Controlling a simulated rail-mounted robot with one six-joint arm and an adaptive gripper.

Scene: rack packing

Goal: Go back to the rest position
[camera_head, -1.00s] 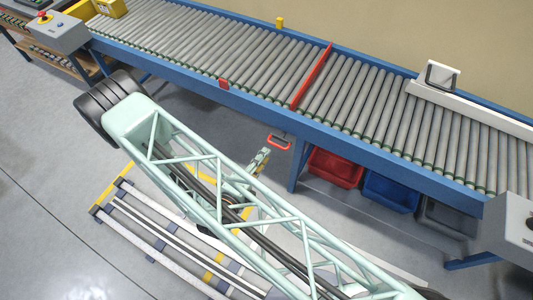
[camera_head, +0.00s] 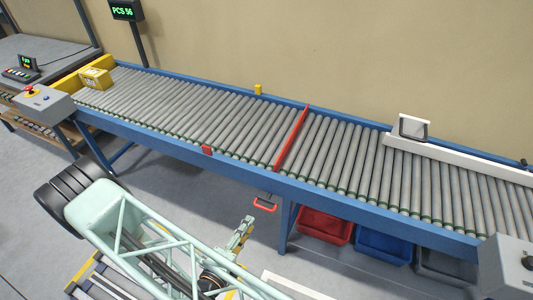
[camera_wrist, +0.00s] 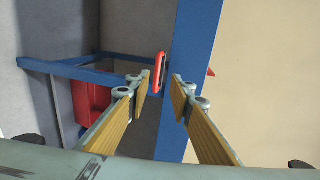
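My gripper is open and empty. In the wrist view its two fingers with yellow-brown pads (camera_wrist: 160,88) stand apart with nothing between them. Beyond the fingertips are a red handle (camera_wrist: 160,70) and the blue conveyor rail (camera_wrist: 196,60); I see no contact with either. In the head view part of my gripper (camera_head: 243,232) shows below the conveyor's front rail, beside my pale green lattice arm. The rest of it is hidden behind the arm.
The roller conveyor (camera_head: 350,165) crosses the view, with a red bar (camera_head: 291,138) across it. A yellow box (camera_head: 95,78) sits at its left end. A red bin (camera_head: 323,228) and a blue bin (camera_head: 385,245) stand underneath. Control boxes (camera_head: 43,102) flank it.

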